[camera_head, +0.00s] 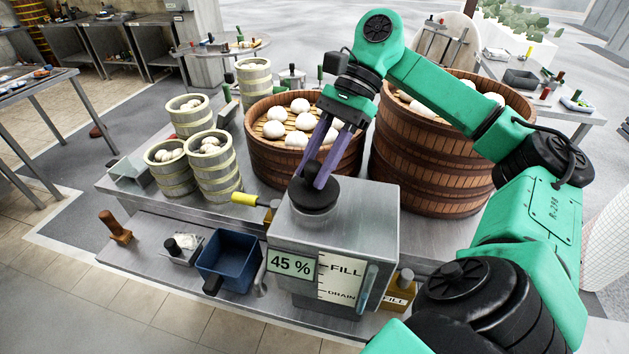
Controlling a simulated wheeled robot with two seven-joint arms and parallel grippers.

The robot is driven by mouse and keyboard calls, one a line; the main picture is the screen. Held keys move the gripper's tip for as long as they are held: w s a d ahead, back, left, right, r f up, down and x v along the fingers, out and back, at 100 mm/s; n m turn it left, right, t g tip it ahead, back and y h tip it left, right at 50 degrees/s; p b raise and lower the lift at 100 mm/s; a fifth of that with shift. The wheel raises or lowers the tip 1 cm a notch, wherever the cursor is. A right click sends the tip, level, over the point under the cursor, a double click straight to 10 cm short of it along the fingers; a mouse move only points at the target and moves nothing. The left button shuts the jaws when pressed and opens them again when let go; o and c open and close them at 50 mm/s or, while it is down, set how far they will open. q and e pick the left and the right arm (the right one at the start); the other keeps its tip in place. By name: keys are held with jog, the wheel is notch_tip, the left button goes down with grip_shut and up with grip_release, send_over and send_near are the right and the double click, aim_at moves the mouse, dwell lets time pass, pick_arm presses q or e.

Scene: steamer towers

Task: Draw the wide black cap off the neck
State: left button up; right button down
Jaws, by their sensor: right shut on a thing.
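A steel tank (345,222) stands at the front of the table, with a "45 %" label and a FILL/DRAIN gauge (340,281) on its front. The wide black cap (314,203) sits on top of the tank at its left side, with a narrower knob above a broad base. My right gripper (316,182) reaches down from above, its purple fingers shut on the knob of the cap. My left gripper is not in view.
Large wooden steamers (262,160) with buns stand close behind the tank. Several small steamers (213,172) stand to the left. A yellow-handled valve (246,199) sticks out at the tank's left. A blue bin (228,260) sits on the lower shelf, front left.

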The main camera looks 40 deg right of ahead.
aim_at(316, 162)
jog(key=shift+r+p, duration=2.2)
jog(key=shift+r, duration=0.35)
jog(key=shift+f, duration=0.1)
